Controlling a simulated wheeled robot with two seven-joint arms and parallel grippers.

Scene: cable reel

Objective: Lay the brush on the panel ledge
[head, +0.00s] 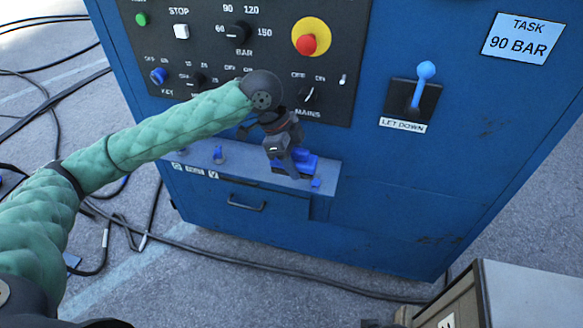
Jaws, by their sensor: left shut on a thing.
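The blue machine cabinet carries a narrow grey-blue ledge (243,167) below its black control panel (215,75). My left arm reaches in from the left, and my left gripper (291,163) is over the right part of the ledge, pointing down. It is shut on a blue thing (304,162), which looks like the brush; the fingers hide much of it. It is low over the ledge, but I cannot tell whether it touches. A small blue piece (316,182) shows at the ledge's right front edge. My right gripper is not in view.
A small blue item (218,155) stands on the ledge's left part. A lever (424,84) marked LET DOWN sticks out at right, and a red stop button (307,44) above. Black cables (270,265) lie on the ground. A grey box (520,290) is at bottom right.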

